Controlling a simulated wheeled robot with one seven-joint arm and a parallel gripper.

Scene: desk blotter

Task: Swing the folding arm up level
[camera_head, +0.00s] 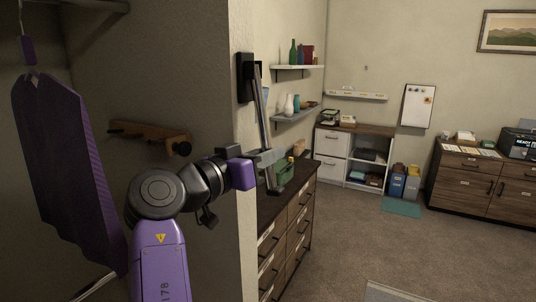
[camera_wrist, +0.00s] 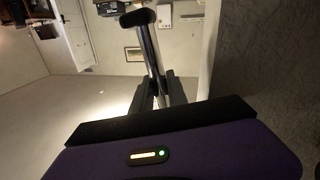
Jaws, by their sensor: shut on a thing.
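The folding arm (camera_head: 264,115) is a slim grey bar. It hangs steeply down from a black bracket (camera_head: 245,78) on the wall's edge, tilted slightly to the right toward its lower end. My gripper (camera_head: 268,157) is shut on the folding arm in its lower part, above its free end. In the wrist view the folding arm (camera_wrist: 152,50) runs between the two dark fingers of my gripper (camera_wrist: 162,95) and ends in a black rounded tip (camera_wrist: 138,18). The fingers hide the gripped stretch of the bar.
A dark-topped drawer cabinet (camera_head: 288,212) stands below and behind my gripper, with a green container (camera_head: 285,173) on top. Two wall shelves (camera_head: 297,114) are behind. A wooden peg rack (camera_head: 143,137) and a hanging purple garment (camera_head: 62,150) are at left. Carpet is open at right.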

